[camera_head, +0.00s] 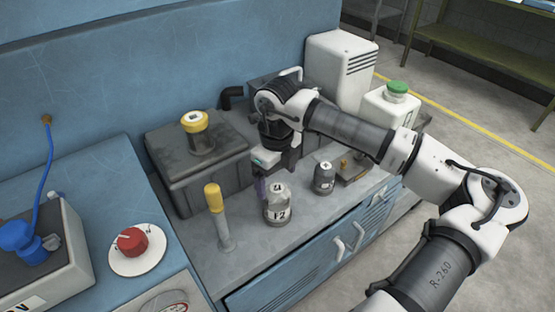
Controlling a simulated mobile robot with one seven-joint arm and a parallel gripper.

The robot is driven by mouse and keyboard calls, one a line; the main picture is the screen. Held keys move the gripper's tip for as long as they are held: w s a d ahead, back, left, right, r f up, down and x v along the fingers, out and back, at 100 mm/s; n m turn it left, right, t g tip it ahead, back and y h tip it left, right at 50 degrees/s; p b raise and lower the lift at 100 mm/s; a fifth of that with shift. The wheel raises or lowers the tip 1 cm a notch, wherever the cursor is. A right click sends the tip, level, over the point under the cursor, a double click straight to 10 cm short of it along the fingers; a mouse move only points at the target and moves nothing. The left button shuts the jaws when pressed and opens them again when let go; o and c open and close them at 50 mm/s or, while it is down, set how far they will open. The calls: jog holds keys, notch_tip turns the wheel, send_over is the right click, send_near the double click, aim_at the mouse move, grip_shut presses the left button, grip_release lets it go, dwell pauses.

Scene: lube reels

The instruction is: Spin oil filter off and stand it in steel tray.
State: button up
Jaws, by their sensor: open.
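A grey-white canister marked 12 (278,207) stands upright on the grey worktop and looks most like the oil filter. A smaller dark grey canister (324,179) with a pale plus-shaped mark stands to its right; I cannot tell for sure which one is the filter. My gripper (265,178) points down just behind and above the marked canister, open. Its fingertips are small and partly unclear, and I see nothing held. I cannot make out a clear steel tray; a small flat brownish-grey base (352,177) with brass parts lies at the right.
A yellow-handled lever (214,205) stands left of the canisters. Behind it is a dark metal box (172,170) with a yellow-topped cap (195,125). A green-capped white jug (390,110) stands at the back right. My arm reaches in from the right. The front worktop strip is clear.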

aim_at(277, 198)
notch_tip(277, 198, down, 8)
jog(key=shift+f+p, duration=0.2)
jog(key=shift+p, duration=0.3)
jog(key=c, duration=1.3)
jog(key=shift+o, duration=0.2)
jog(key=shift+f+n+b, duration=0.25)
jog(key=shift+n+b, duration=0.65)
jog(key=shift+b, duration=0.15)
jog(key=shift+n+b, duration=0.75)
jog(key=shift+n, duration=0.35)
jog(key=shift+r+n, duration=0.25)
jog(key=shift+n, duration=0.35)
jog(key=shift+b, duration=0.3)
